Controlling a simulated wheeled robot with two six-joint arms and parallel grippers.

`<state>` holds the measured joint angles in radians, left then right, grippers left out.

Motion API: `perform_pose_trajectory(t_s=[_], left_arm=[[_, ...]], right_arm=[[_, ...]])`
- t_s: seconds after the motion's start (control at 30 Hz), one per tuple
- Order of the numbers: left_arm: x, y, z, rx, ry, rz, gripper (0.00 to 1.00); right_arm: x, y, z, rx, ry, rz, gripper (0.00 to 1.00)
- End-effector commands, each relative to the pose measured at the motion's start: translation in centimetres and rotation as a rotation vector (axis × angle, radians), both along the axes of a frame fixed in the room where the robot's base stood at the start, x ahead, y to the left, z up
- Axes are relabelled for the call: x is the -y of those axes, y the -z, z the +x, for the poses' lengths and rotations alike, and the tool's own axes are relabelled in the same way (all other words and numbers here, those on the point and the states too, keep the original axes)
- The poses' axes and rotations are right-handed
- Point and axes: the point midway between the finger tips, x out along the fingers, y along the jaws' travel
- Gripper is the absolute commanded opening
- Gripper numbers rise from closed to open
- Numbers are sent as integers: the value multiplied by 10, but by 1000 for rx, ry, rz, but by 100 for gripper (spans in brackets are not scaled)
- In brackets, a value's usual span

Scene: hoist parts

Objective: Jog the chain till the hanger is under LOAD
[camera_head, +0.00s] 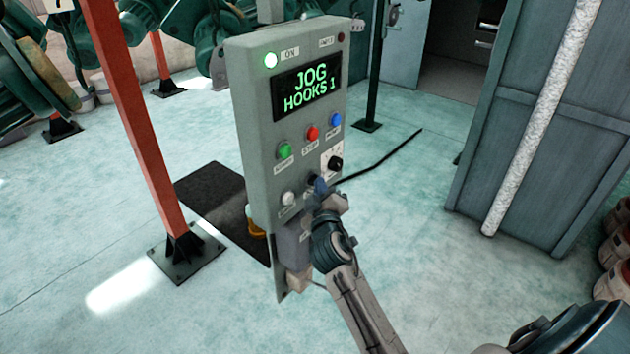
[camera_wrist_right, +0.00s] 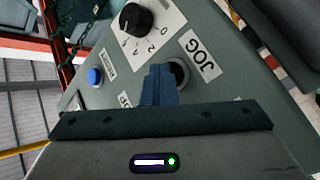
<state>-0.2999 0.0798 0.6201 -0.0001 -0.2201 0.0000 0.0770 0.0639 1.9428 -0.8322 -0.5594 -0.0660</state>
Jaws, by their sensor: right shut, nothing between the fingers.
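A grey control box (camera_head: 245,110) stands upright in the middle of the head view. Its lit screen (camera_head: 307,88) reads "JOG HOOKS 1", and a green lamp marked ON glows. My right gripper (camera_head: 321,187) is shut and empty, with its fingertips at the lower right of the panel. In the right wrist view, the closed fingertips (camera_wrist_right: 160,82) are right at the dark round button (camera_wrist_right: 181,72) beside the JOG label and partly cover it. I cannot tell whether it is pressed. I cannot make out the hanger or a LOAD mark. My left gripper is out of view.
The panel also has a green button (camera_head: 285,151), a red button (camera_head: 313,133), a blue button (camera_head: 336,119), a white button (camera_head: 289,198) and a black dial (camera_head: 336,163). An orange post (camera_head: 135,120) stands left. A grey cabinet (camera_head: 500,150) stands right.

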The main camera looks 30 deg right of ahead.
Motion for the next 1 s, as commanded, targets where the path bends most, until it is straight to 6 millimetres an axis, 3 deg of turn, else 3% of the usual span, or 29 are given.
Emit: perform_pose_trajectory(t_s=[1.0], left_arm=[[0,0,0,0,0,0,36]], right_arm=[[7,0,-16,0,0,0,0]])
